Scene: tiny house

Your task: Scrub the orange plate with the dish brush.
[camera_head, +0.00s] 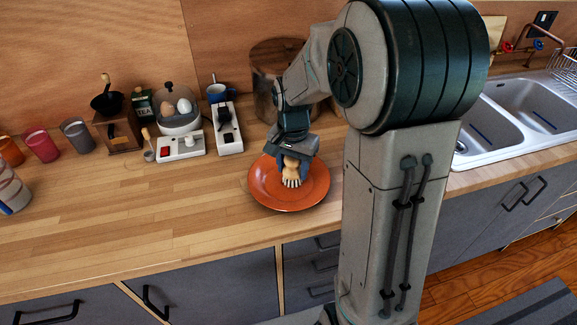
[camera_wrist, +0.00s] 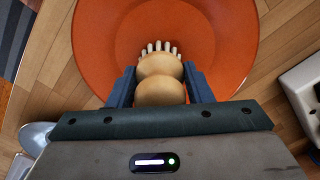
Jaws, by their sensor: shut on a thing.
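The orange plate (camera_head: 268,195) lies flat on the wooden counter, near its front edge. It fills the upper part of the wrist view (camera_wrist: 100,30). My gripper (camera_head: 291,168) points down over the plate and is shut on the dish brush (camera_head: 291,171). In the wrist view the round wooden head of the brush (camera_wrist: 160,85) sits between the two fingers of my gripper (camera_wrist: 160,90). Its pale bristles point down at the plate surface. I cannot tell whether the bristles touch the plate.
A coffee grinder (camera_head: 118,130) and cups (camera_head: 77,134) stand further left. The sink (camera_head: 500,115) is at the right. The counter left of the plate is clear.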

